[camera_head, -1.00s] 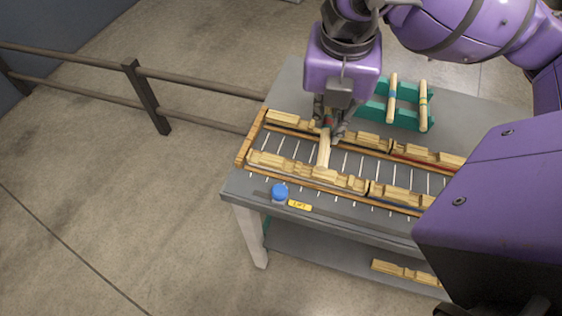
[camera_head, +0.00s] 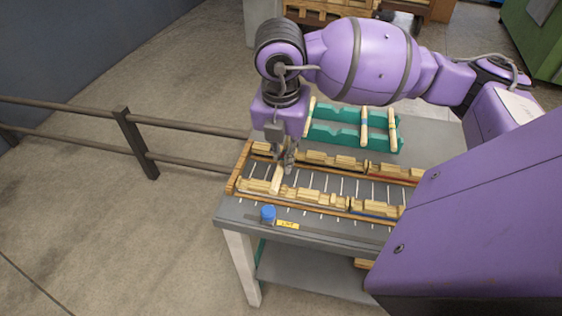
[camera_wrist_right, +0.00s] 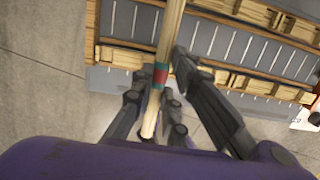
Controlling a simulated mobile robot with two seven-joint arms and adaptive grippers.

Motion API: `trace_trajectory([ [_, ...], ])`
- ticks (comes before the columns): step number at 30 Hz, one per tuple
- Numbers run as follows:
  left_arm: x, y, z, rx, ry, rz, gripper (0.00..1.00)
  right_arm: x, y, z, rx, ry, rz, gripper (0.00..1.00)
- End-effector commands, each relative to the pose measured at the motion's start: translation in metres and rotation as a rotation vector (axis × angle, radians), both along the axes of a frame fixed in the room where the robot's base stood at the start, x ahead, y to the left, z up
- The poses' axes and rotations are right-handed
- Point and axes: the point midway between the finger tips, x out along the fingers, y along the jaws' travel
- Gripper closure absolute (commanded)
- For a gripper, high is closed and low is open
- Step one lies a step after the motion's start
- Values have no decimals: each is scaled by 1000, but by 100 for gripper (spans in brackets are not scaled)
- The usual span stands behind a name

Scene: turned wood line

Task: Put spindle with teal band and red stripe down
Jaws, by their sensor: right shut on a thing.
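My right gripper (camera_head: 288,160) is shut on the pale wooden spindle (camera_head: 277,180), over the left part of the notched wooden rails. In the right wrist view the spindle (camera_wrist_right: 170,35) passes between the fingers (camera_wrist_right: 160,85), and its teal band and red stripe (camera_wrist_right: 160,75) show at the grip. In the head view the spindle lies across the gap towards the near rail (camera_head: 322,201), its far part hidden by the gripper. I cannot tell whether it touches the rails. My left gripper is not in view.
A green rack (camera_head: 335,134) at the back of the grey table holds three spindles (camera_head: 364,125). A railing (camera_head: 190,128) stands left. White lines mark the strip between the rails.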

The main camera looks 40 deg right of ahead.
Motion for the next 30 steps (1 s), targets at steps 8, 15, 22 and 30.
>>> trace_trajectory([
  [8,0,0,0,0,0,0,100,35,-22,-45,1,2,0,100],
  [15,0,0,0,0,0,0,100,44,-28,-58,1,2,0,100],
  [22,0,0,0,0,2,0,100,48,-30,-90,0,3,2,100],
  [30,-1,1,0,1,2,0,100,48,-30,-93,0,0,2,100],
])
